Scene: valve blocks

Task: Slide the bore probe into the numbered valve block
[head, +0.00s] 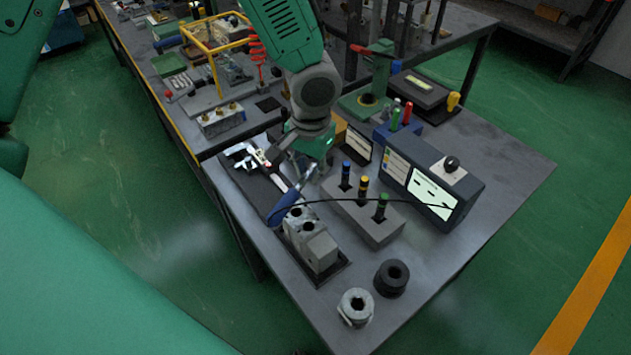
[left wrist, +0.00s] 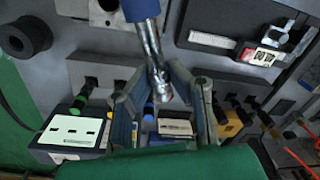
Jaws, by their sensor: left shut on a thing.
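The bore probe has a blue handle (head: 284,208) and a thin dark cable. In the left wrist view its handle (left wrist: 141,9) is at the top, and its bright metal rod runs down between the fingers. My left gripper (head: 308,160) is shut on the probe, up and behind the block; its fingers also show in the left wrist view (left wrist: 163,98). The grey valve block (head: 318,250) stands on a dark mat, with dark round bores on top; I cannot read a number. The handle overlaps the block's rear edge, and I cannot tell whether they touch. My right gripper is not in view.
A grey rack (head: 365,220) with colour-banded plugs stands right of the block. A display box (head: 436,186) is behind it. A black ring (head: 391,278) and a metal ring (head: 355,307) lie near the front edge. A caliper (head: 258,155) lies at the left.

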